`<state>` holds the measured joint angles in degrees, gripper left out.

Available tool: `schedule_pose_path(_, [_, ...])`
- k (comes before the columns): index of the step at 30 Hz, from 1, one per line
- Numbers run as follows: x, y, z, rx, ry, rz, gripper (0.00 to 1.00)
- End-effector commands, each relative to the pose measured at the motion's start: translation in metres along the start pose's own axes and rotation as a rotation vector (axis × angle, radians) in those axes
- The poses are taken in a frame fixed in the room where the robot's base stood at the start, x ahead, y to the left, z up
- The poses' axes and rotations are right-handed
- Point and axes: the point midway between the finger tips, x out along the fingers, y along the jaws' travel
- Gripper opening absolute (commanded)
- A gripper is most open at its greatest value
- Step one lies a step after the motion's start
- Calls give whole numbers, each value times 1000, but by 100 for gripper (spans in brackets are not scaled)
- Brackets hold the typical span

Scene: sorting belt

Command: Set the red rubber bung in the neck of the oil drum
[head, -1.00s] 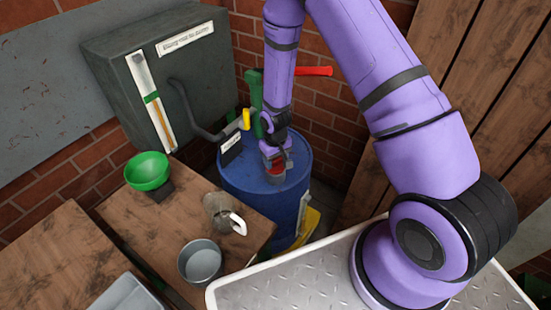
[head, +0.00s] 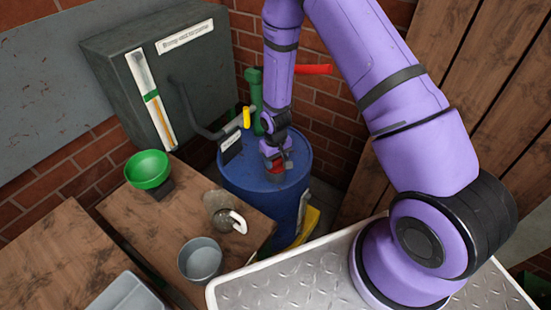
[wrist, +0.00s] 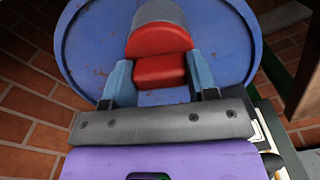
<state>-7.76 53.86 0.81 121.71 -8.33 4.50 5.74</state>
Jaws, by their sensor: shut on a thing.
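The red rubber bung (wrist: 159,70) is between the two fingers of my gripper (wrist: 160,84) in the wrist view, and the fingers are shut on it. A short grey round piece (wrist: 157,12) adjoins the bung's far end; I cannot tell whether it is the drum's neck or how the bung sits against it. The blue oil drum (head: 240,190) stands upright in the head view, and its round top (wrist: 90,40) fills the back of the wrist view. In the head view my gripper (head: 275,166) is low over the drum top, hiding most of the bung.

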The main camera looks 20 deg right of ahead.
Motion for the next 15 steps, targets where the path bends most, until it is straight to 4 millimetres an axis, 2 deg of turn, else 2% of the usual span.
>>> schedule_pose_path(13, [4, 0, 0, 0, 1, 0, 36])
schedule_pose_path(14, [4, 0, 0, 0, 1, 0, 57])
schedule_pose_path(15, [4, 0, 0, 0, 1, 0, 67])
